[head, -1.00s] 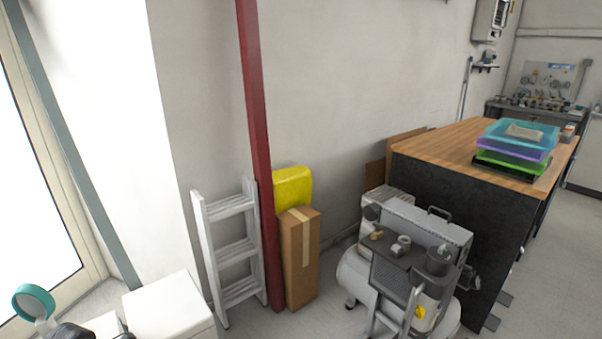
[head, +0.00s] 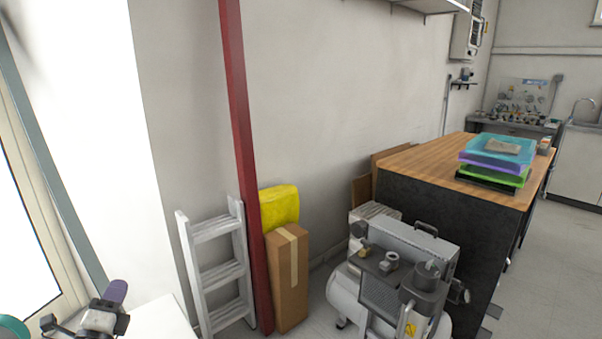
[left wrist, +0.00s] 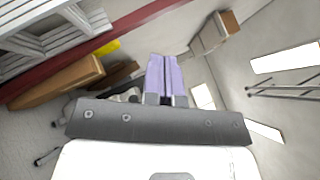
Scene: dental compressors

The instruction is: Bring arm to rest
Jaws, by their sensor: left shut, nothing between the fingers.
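My left gripper (head: 117,291) is at the lower left of the head view, in front of the white wall and above a white surface. Its purple fingers point up. In the left wrist view the two purple fingers (left wrist: 162,78) lie together, shut with nothing between them. My right gripper is in neither view.
A white surface (head: 165,318) is below the left gripper. To its right are a stepladder (head: 218,262), a red post (head: 240,160), a cardboard box (head: 288,280) and a compressor (head: 385,285). A wood-topped bench (head: 425,161) holds stacked trays (head: 497,148).

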